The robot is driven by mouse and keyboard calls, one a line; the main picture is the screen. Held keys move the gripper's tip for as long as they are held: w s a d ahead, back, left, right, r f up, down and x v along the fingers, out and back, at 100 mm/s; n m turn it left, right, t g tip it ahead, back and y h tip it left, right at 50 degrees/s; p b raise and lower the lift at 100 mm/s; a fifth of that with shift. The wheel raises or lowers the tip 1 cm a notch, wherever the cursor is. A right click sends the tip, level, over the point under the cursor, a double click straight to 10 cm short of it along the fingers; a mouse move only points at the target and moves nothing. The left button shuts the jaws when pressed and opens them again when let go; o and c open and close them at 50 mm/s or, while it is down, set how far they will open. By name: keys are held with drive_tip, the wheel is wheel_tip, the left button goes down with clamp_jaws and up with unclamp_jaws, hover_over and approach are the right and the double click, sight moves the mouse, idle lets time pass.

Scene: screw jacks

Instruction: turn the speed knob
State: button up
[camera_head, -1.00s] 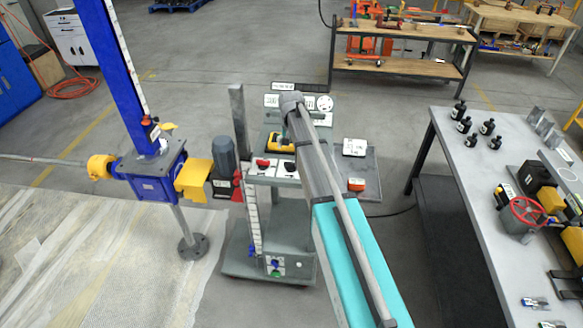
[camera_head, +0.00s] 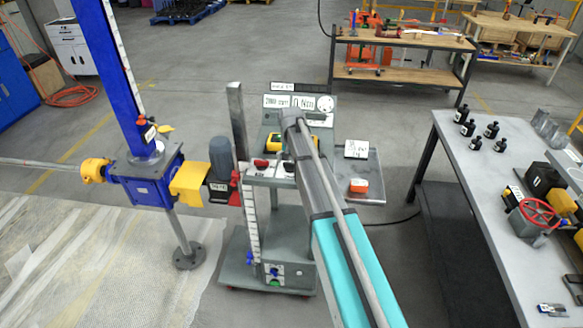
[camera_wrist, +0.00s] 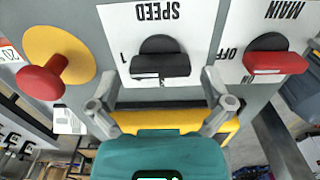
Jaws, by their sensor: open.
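The speed knob (camera_wrist: 160,68) is a black bar knob on a white plate marked SPEED, upside down in the wrist view. My gripper (camera_wrist: 160,98) is open, with one grey finger on each side, just below the knob in the picture. The fingers appear apart from the knob; whether either one touches it I cannot tell. The red MAIN switch (camera_wrist: 275,60) sits to the right and a red mushroom button on a yellow disc (camera_wrist: 58,65) to the left. In the head view, the panel with the red switch (camera_head: 261,164) stands mid-picture, and my arm hides the gripper.
A blue screw jack (camera_head: 150,180) with a grey motor (camera_head: 222,158) stands left of the panel cart. A side shelf (camera_head: 372,180) holds an orange-topped box. A grey table (camera_head: 480,190) with black bottles and a red handwheel is at right.

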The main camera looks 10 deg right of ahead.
drive_tip(key=shift+f, duration=0.4)
drive_tip(key=c, duration=1)
